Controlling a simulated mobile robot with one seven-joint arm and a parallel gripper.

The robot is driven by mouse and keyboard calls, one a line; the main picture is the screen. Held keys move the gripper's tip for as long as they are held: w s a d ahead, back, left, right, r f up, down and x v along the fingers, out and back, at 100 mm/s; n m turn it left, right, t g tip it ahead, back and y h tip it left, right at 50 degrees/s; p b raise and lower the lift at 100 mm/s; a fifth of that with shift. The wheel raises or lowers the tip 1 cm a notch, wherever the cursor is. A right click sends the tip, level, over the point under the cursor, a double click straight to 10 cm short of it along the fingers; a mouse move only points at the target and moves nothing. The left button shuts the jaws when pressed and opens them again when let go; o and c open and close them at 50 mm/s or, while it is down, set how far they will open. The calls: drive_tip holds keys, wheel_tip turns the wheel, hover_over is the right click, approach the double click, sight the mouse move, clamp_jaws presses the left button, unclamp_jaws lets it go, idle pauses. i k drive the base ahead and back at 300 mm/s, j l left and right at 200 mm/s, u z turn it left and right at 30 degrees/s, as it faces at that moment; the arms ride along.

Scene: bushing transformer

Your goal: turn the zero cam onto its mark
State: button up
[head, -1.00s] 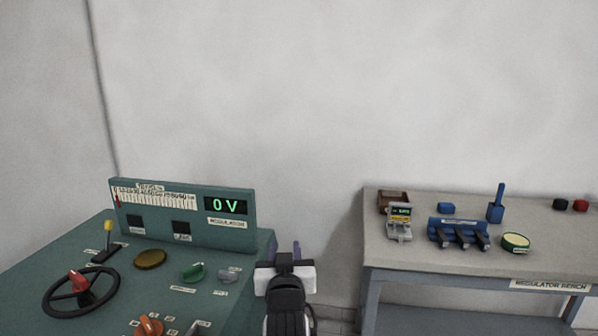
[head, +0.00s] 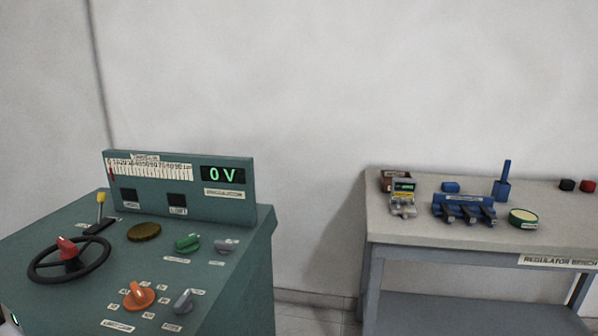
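No part carries a label I can read as the zero cam, so I cannot tell which one it is. The green console (head: 60,215) has a brass disc (head: 144,232), a green knob (head: 188,243), a grey knob (head: 227,246), an orange pointer knob (head: 139,295) ringed by small labels, and another grey knob (head: 184,301). A black handwheel with a red knob (head: 67,248) is at the left. The console's display (head: 222,174) reads 0 V. My gripper is not in view; a small pale piece at the bottom left corner is too cropped to identify.
A yellow-tipped lever (head: 101,204) stands behind the handwheel. The regulator bench (head: 400,235) at the right holds a small meter (head: 403,200), a blue block with black levers (head: 464,208) and a round green-rimmed part (head: 523,217). A floor gap separates console and bench.

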sight(189, 244)
drive_tip(key=k+j+u, duration=0.2)
drive_tip(key=j, duration=0.45)
drive_tip(key=j+u, duration=0.2)
drive_tip(key=j, duration=0.4)
drive_tip(key=i, duration=0.55)
